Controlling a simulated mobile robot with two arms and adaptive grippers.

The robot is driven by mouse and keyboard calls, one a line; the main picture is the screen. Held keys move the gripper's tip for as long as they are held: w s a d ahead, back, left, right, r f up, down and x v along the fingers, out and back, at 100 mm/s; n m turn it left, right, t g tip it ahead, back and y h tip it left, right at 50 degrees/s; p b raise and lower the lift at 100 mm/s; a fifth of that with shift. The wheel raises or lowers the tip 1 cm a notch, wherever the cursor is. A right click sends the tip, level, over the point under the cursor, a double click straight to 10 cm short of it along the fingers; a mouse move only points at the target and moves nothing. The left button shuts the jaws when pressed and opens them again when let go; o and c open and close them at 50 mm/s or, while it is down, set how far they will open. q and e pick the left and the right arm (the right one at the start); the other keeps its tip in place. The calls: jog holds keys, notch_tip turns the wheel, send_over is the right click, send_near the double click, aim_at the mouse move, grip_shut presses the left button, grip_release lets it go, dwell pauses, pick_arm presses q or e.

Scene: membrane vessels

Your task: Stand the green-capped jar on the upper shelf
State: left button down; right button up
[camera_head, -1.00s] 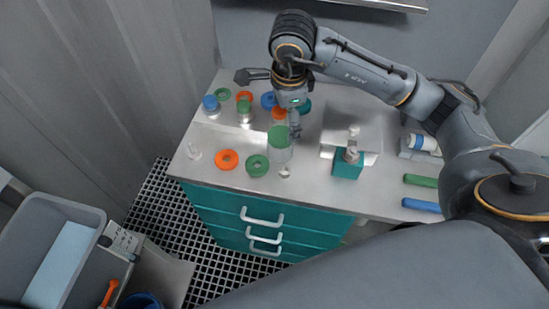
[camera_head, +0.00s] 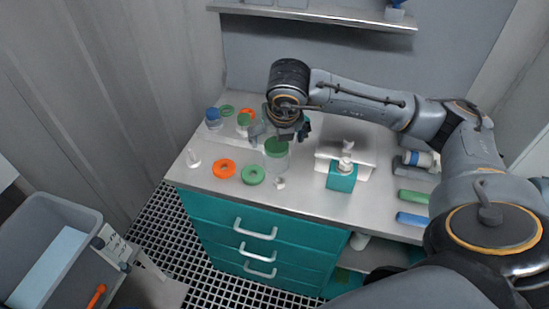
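A clear jar with a green cap (camera_head: 276,158) stands upright on the light worktop (camera_head: 318,199). The upper shelf (camera_head: 330,17) runs along the back wall at the top of the view. My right gripper (camera_head: 281,132) points down just behind and above the larger jar's cap, with its fingers spread apart to either side. Its wrist hides part of the worktop behind; whether a finger touches the jar cannot be told. My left gripper is not in view.
A blue-capped bottle (camera_head: 213,119) stands at the back left. An orange ring (camera_head: 223,168) and a green ring (camera_head: 253,174) lie at the front. A teal box (camera_head: 341,177) stands right of the jar. A blue-topped item (camera_head: 395,10) sits at the shelf's right; its middle looks clear.

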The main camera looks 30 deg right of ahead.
aim_at(277, 148)
jog(key=x, duration=0.5)
jog(key=shift+f+p, duration=0.1)
jog(key=shift+p, duration=0.25)
jog(key=p+x, duration=0.2)
jog(key=x, duration=0.2)
jog(key=shift+d+f, duration=0.2)
jog(key=shift+f, duration=0.2)
jog(key=shift+w+f, duration=0.1)
jog(key=shift+f, duration=0.25)
jog(key=shift+c, duration=0.5)
jog(key=shift+r, duration=0.1)
jog(key=c, duration=1.3)
